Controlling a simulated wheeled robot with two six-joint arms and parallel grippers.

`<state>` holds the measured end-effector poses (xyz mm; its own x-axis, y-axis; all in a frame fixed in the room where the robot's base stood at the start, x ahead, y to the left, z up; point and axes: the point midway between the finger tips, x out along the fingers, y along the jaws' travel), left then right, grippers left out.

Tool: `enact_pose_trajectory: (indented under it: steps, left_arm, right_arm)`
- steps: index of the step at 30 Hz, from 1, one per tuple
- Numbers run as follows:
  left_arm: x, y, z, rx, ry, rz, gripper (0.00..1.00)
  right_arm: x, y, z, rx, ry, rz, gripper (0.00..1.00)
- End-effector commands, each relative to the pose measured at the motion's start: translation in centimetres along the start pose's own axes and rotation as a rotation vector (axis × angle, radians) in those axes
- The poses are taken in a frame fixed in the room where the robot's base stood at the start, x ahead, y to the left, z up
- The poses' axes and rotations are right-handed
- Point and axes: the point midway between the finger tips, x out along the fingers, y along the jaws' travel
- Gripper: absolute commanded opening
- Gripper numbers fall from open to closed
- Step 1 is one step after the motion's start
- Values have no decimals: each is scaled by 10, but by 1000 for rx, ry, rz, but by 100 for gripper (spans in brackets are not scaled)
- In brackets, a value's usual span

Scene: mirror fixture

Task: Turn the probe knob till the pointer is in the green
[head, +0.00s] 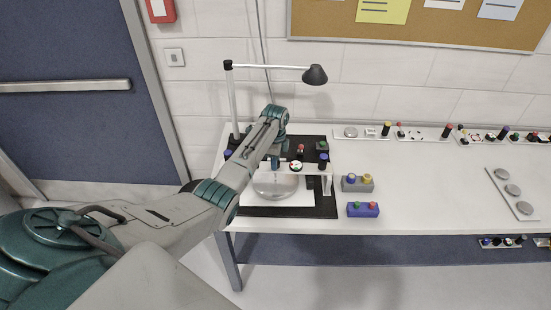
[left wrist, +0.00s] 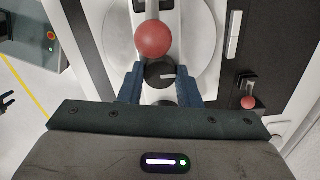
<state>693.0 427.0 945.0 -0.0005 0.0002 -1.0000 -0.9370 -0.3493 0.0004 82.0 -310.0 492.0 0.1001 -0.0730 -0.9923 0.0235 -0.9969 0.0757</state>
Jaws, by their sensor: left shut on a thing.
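The mirror fixture stands on a black base (head: 328,205) at the left end of the white table, with a round mirror disc (head: 272,187) in it. A small dial (head: 296,166) with red and green marks sits on its bridge; its pointer is too small to read. My left gripper (head: 277,163) reaches down onto the fixture from above. In the left wrist view, its two blue fingers are shut on a black knob (left wrist: 158,74) with a white line on top. A red ball (left wrist: 152,38) sits just above the knob in that view. My right gripper is not in view.
A lamp (head: 315,75) on a white post leans over the fixture. A grey box (head: 357,184) and a blue box (head: 363,210) with coloured knobs stand to its right. Trays of knobs line the back of the table, and a strip with round discs (head: 512,190) lies at the right. The middle is clear.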

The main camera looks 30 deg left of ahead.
Motion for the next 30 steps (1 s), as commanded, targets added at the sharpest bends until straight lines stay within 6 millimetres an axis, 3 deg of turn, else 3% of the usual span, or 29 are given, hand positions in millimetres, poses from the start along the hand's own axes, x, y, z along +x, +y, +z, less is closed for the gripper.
enact_pose_trajectory:
  steps: [23,24,26,30]
  left_arm:
    - [-1,0,-1,102,1,-1,8]
    - [-1,0,-1,102,1,-1,38]
    - [-1,0,-1,102,1,-1,50]
    - [0,0,0,102,1,0,52]
  right_arm:
    - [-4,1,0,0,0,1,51]
    - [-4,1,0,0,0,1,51]
    - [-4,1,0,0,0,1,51]
    - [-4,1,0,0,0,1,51]
